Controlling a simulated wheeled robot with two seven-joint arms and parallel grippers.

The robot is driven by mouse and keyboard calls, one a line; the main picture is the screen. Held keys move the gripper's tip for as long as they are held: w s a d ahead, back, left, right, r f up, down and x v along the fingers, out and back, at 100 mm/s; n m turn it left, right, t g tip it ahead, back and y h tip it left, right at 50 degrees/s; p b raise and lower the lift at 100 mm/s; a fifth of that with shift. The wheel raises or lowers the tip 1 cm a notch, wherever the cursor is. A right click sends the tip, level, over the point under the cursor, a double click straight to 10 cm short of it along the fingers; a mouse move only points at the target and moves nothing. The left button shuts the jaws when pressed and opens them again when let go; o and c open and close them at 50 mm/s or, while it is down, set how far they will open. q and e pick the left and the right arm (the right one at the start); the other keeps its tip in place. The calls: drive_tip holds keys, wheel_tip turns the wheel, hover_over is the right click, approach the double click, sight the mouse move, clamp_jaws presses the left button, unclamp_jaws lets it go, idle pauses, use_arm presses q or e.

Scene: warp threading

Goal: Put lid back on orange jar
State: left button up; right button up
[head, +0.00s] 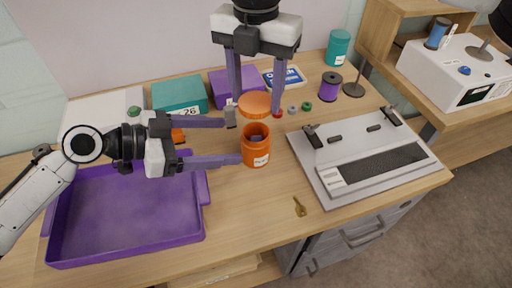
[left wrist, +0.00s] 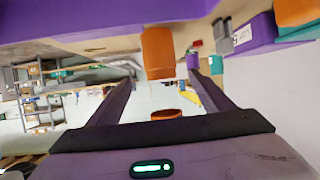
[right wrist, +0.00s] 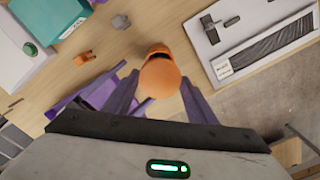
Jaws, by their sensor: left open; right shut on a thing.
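The orange jar (head: 256,152) stands upright and open on the table, with dark contents visible inside and a pale label on its front. The orange lid (head: 255,105) is held just above the jar's mouth, with a gap between them. My right gripper (head: 256,108) comes down from above and is shut on the lid; the lid also shows between its fingers in the right wrist view (right wrist: 160,78). My left gripper (head: 231,141) is open, its fingers pointing at the jar from the left. The jar (left wrist: 157,52) appears beyond its fingers in the left wrist view.
A purple tray (head: 125,250) lies at the left, under my left arm. Behind are a teal box (head: 180,95) and a purple spool (head: 330,86). A grey device (head: 345,190) is to the right, and a brass key-like piece (head: 299,207) lies in front.

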sight(244, 139)
use_arm(q)
drive_tip(key=x, duration=0.7)
drive_tip(key=shift+w+d, duration=0.1)
drive_tip(key=c, duration=1.6)
use_arm(e)
drive_tip(key=shift+f, duration=2.5)
drive_tip(key=shift+f, duration=0.1)
drive_tip(key=shift+f, duration=0.8)
drive_tip(key=shift+f, duration=0.3)
drive_tip(key=shift+f, duration=0.3)
